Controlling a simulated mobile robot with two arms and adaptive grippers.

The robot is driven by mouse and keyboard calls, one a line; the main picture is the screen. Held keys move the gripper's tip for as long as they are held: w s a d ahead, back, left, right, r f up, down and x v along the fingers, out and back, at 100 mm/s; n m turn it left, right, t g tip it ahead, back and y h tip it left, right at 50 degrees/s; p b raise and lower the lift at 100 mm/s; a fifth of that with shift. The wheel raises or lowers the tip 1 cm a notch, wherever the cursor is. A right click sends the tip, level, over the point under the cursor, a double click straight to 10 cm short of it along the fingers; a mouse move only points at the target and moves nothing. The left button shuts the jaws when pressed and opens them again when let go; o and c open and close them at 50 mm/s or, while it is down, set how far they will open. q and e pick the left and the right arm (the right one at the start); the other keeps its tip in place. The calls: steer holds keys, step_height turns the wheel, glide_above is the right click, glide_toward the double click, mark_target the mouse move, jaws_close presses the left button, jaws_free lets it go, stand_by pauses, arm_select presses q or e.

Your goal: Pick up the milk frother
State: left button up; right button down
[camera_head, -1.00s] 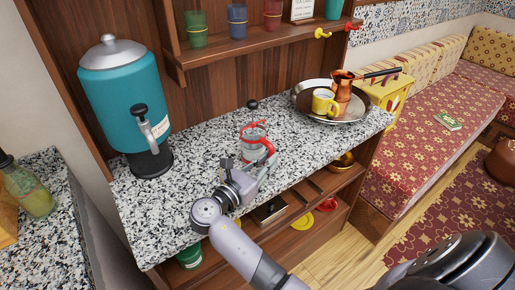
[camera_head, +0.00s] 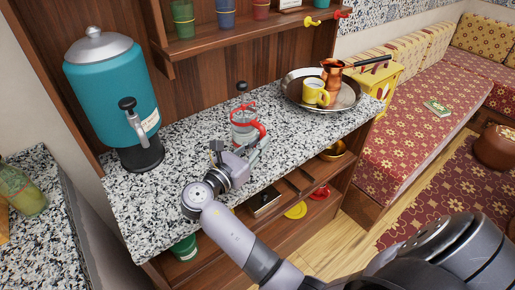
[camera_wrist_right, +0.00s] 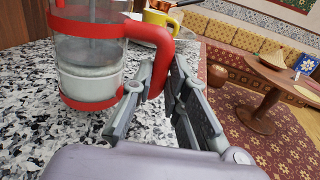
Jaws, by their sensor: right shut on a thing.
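The milk frother (camera_head: 243,128) is a clear glass jug in a red frame, with a red handle, a plunger rod and a dark knob on top. It is upright at the middle of the speckled counter (camera_head: 185,165). My right gripper (camera_head: 256,151) is shut on its red handle, at the side toward me. In the right wrist view the frother (camera_wrist_right: 88,72) fills the upper left, and its handle runs down between the fingers of my right gripper (camera_wrist_right: 165,85). I cannot tell for sure whether its base touches the counter. My left gripper is out of view.
A round metal tray (camera_head: 292,98) with a yellow mug (camera_head: 315,93) and a copper pot (camera_head: 334,82) is close behind, to the right. A teal dispenser (camera_head: 108,92) stands at the left. A wooden shelf (camera_head: 205,44) with cups overhangs the back. The front left counter is clear.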

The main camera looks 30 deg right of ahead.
step_height(320, 180, up, 17)
steer(key=p, duration=0.1)
steer(key=shift+r, duration=0.15)
stand_by(0.7)
steer(key=shift+r, duration=0.1)
stand_by(0.3)
steer(key=c, duration=2.1)
jaws_free()
steer(key=shift+c, duration=0.2)
jaws_close()
